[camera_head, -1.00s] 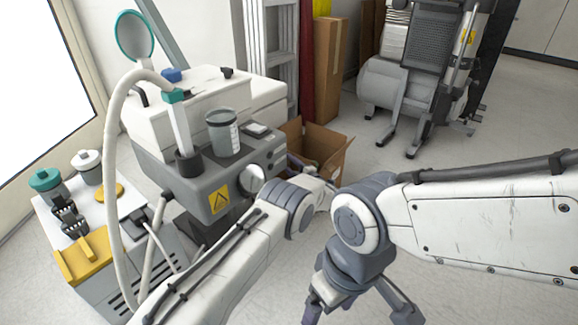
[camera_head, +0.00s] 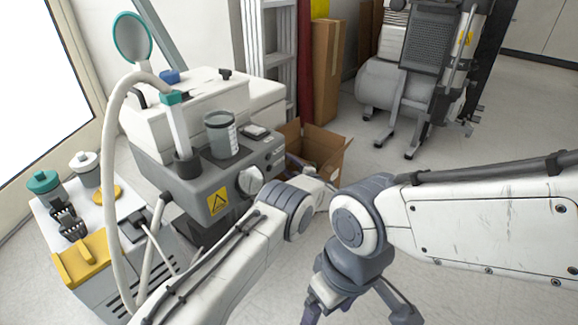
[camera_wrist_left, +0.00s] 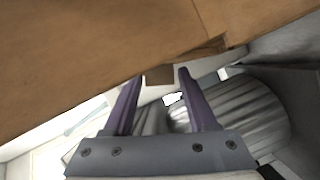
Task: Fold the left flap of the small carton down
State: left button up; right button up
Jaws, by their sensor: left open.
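The small brown carton (camera_head: 331,158) stands open on the floor beside the dental unit, partly hidden by the unit and my left arm. My left gripper (camera_wrist_left: 158,75) shows from close up in the left wrist view, with its two purple fingers apart and nothing between them. A large brown cardboard surface (camera_wrist_left: 95,50) of the carton fills the top of that view, just beyond the fingers; I cannot tell whether they touch it. In the head view my left gripper (camera_head: 297,164) is mostly hidden at the carton's near left side. My right gripper (camera_head: 358,308) hangs low at the bottom edge, fingers spread.
The grey and white dental unit (camera_head: 238,170) with a hose and cup stands left of the carton. A ladder (camera_head: 270,45) and a tall cardboard box (camera_head: 328,70) are behind it. A compressor (camera_head: 405,85) stands at the back right.

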pick_arm(q)
jog(key=shift+s+d+r+p, duration=0.2)
jog(key=shift+s+d+p, duration=0.1)
jog(key=shift+s+p, duration=0.05)
jog(key=p+v, duration=0.6)
jog(key=v, duration=0.3)
jog(key=shift+s, duration=0.25)
jog(key=shift+f, duration=0.1)
